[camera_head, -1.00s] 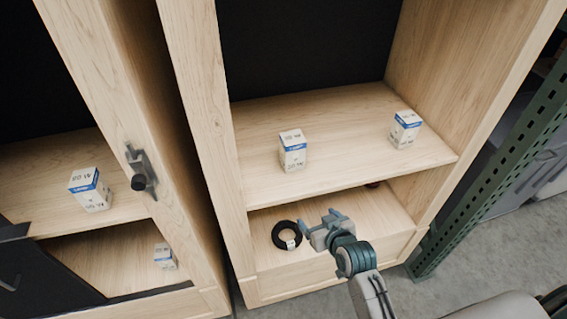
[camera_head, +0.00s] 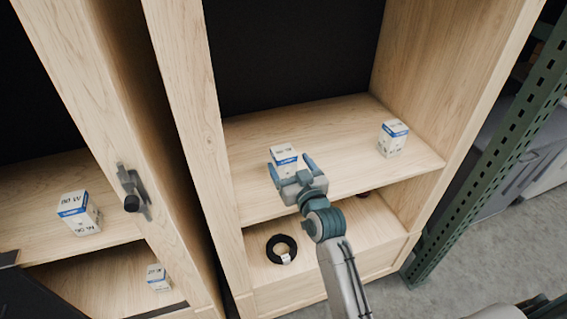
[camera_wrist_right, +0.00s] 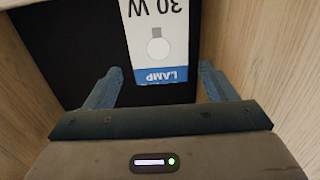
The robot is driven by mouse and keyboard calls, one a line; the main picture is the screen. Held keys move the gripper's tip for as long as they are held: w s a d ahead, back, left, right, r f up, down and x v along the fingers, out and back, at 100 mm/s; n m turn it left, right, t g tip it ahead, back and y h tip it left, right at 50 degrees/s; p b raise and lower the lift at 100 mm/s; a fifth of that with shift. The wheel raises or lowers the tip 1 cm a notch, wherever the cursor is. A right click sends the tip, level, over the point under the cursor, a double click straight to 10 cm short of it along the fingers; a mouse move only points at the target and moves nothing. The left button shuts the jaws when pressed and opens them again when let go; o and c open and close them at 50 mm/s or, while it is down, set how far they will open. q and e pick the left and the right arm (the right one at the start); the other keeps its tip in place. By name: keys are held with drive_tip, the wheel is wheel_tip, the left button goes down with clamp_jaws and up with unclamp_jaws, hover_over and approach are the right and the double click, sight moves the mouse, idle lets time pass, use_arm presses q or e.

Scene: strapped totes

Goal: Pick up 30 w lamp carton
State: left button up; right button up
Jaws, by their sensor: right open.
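The 30 W lamp carton (camera_head: 284,155) is a small white box with a blue band, standing on the upper shelf of the right-hand cabinet. In the right wrist view the carton (camera_wrist_right: 158,38) shows "30 W" and "LAMP" upside down. My right gripper (camera_head: 291,164) is open in front of the carton and hides its lower part. In the wrist view the two fingertips (camera_wrist_right: 159,72) lie left and right of the carton's near end, with gaps on both sides. My left gripper is not in view.
A similar carton (camera_head: 392,138) stands to the right on the same shelf (camera_head: 345,125). A black ring (camera_head: 281,249) lies on the level below. Two more cartons, one upper (camera_head: 79,213) and one lower (camera_head: 158,278), stand in the left cabinet. A green perforated post (camera_head: 480,165) rises at the right.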

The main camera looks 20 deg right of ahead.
sight(280, 146)
drive_tip(key=w, duration=0.1)
drive_tip(key=w+p, duration=0.1)
drive_tip(key=w, duration=0.1)
drive_tip(key=w+p, duration=0.1)
drive_tip(key=shift+w+a+r, duration=0.2)
drive_tip(key=shift+w+r, duration=0.05)
drive_tip(key=shift+r, duration=0.15)
drive_tip(key=shift+w+f, duration=0.1)
drive_tip(key=shift+w, duration=0.15)
drive_tip(key=shift+s, duration=0.1)
drive_tip(key=shift+c, duration=0.9)
drive_tip(key=c, duration=0.9)
